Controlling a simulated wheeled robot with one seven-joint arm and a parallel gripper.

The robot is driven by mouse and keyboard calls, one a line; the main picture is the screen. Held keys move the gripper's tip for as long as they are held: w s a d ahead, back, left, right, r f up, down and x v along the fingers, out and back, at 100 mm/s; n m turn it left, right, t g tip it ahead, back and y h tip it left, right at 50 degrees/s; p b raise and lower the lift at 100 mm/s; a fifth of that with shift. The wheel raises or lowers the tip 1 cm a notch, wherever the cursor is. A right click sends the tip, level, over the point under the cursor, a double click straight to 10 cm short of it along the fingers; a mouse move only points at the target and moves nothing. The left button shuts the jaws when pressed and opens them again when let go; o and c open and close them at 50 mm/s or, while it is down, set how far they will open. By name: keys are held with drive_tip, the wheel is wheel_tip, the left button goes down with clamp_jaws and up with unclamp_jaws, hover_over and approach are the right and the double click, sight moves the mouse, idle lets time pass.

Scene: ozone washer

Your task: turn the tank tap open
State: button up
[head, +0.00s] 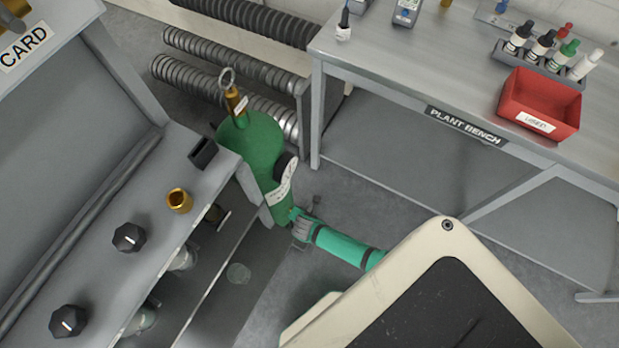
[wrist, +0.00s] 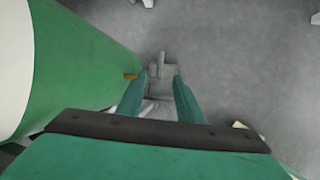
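The green tank (head: 262,150) stands beside the grey washer, with a brass neck (head: 236,100) and a metal ring on top. In the wrist view the tank (wrist: 85,65) fills the left side. A short brass stub (wrist: 131,76) sticks out of it towards my left finger. My gripper (head: 297,218) is low beside the tank; in the wrist view its two teal fingers (wrist: 164,80) are apart. A grey piece (wrist: 160,70), which looks like the tap's handle, shows between the fingertips. I cannot tell whether the fingers touch it.
The washer's shelf with black knobs (head: 129,237) and a brass fitting (head: 180,200) is left of the tank. The plant bench (head: 400,85) with a red bin (head: 538,105) is at the upper right. Coiled hoses (head: 230,85) lie behind the tank. Bare floor is right of my gripper.

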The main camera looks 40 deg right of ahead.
sight(309, 211)
drive_tip(key=shift+x, duration=5.35)
clamp_jaws()
